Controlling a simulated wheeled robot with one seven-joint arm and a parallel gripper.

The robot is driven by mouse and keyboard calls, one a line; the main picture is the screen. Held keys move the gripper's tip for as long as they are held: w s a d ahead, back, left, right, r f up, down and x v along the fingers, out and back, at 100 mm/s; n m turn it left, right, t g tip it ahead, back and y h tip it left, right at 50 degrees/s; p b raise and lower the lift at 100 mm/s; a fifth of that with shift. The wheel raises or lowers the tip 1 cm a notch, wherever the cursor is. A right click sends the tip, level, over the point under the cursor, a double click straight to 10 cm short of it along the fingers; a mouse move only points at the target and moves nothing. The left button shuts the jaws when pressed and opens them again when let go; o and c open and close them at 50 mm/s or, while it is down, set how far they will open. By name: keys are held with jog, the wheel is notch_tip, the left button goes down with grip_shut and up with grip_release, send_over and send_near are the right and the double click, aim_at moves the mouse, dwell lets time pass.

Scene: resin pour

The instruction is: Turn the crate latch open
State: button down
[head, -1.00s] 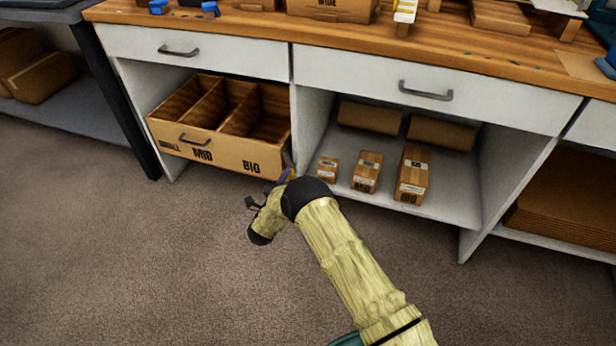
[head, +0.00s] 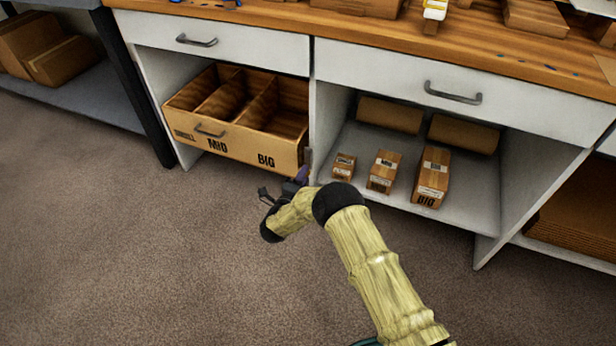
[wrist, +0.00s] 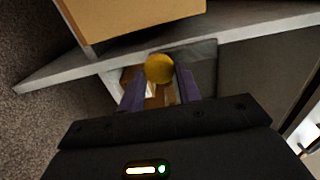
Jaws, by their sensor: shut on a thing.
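The wooden crate (head: 229,143) sits in the left bay under the bench, with open compartments and SMALL, MID and BIG on its front. A small grey upright piece (head: 308,158), seemingly part of the latch, shows at its right end. My gripper (head: 303,173) is low at the crate's front right corner. In the wrist view its purple fingers (wrist: 159,88) are shut on a round orange-yellow knob (wrist: 159,68), which looks like the latch's knob. The crate's tan wall (wrist: 135,22) is just beyond. The knob is hidden in the head view, and the latch's angle is unclear.
A white divider panel (head: 327,125) stands right of the crate. The right bay holds small labelled boxes (head: 383,172) and brown rolls behind them. Drawers with handles (head: 453,92) are above. The carpet (head: 130,260) in front is clear.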

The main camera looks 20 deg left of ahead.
jog(key=shift+s+f, duration=0.2)
jog(key=shift+f, duration=0.05)
jog(key=c, duration=1.2)
grip_release()
jog(key=shift+o, duration=0.9)
jog(key=shift+w+r, duration=0.1)
jog(key=shift+r, duration=0.05)
jog(key=s+p, duration=0.7)
jog(key=s, duration=1)
jog(key=shift+s+d, duration=0.2)
jog(key=shift+d, duration=0.25)
jog(key=shift+w+r, duration=0.1)
